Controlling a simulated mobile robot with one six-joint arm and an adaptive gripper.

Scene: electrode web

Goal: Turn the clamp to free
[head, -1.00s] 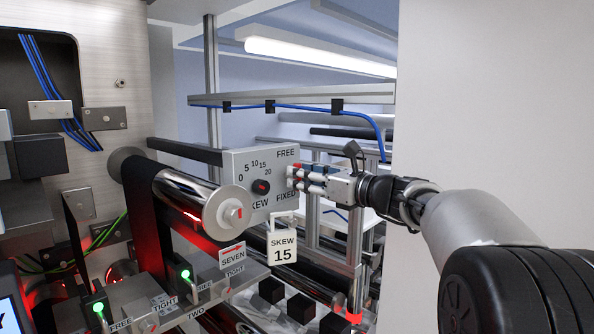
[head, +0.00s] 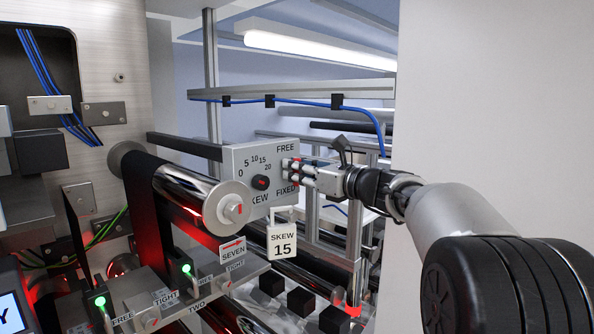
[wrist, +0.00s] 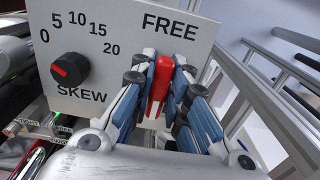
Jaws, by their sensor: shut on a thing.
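The clamp is a red lever (wrist: 159,85) on the right part of a pale panel (wrist: 125,35), below the printed word FREE (wrist: 169,28). In the wrist view it stands near upright, its rounded top toward FREE. My gripper (wrist: 158,95) has its blue-and-grey fingers on both sides of the lever, shut on it. In the head view my gripper (head: 292,172) is at the panel's right edge, between the words FREE and FIXED (head: 286,191). The fingers hide most of the lever there, and FIXED is hidden in the wrist view.
A black SKEW knob (head: 261,182) with a red mark sits on the panel left of my gripper. A SKEW 15 tag (head: 282,242) hangs below. A shiny roller (head: 200,197) is to the left. A metal frame post (head: 357,245) stands right of the panel.

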